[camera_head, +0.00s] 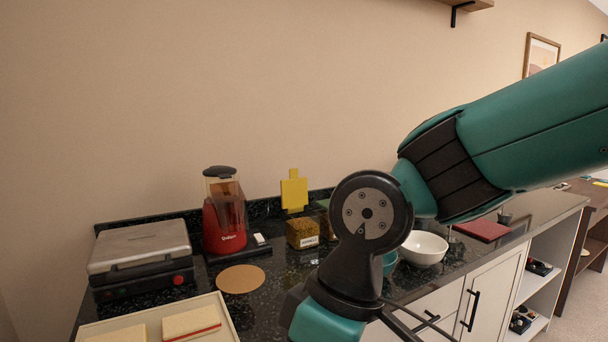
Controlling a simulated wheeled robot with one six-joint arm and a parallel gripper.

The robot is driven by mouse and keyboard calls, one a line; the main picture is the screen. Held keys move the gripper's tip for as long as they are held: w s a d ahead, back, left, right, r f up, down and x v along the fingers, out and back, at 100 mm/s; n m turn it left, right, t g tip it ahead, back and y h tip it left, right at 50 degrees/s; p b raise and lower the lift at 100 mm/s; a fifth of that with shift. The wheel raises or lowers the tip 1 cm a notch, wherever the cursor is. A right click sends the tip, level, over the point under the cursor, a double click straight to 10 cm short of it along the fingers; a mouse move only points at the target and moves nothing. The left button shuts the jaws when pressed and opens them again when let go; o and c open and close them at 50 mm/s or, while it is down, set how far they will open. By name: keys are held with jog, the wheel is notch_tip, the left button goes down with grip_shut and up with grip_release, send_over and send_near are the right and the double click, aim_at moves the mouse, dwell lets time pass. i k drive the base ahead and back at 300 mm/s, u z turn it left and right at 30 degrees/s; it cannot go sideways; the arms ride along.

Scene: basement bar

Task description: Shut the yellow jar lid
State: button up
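The yellow jar lid (294,192) stands open and upright above the back of a small clear jar (302,234). The jar holds brown-gold contents and has a white label on its front. It stands on the dark counter near the wall, just left of my arm's black joint. My arm comes in from the upper right and runs down past the jar's right side to the bottom edge. My gripper's fingers cannot be made out in this view.
A red grinder (226,222) stands left of the jar, with a grey press (140,249) further left. A round cork mat (240,279) lies in front. A tray (230,315) is at the front left, a white bowl (424,249) right of my arm.

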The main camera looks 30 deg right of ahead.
aim_at(294, 191)
jog(key=k, duration=1.1)
jog(key=z, duration=0.75)
jog(key=i, duration=2.1)
jog(key=u, duration=0.7)
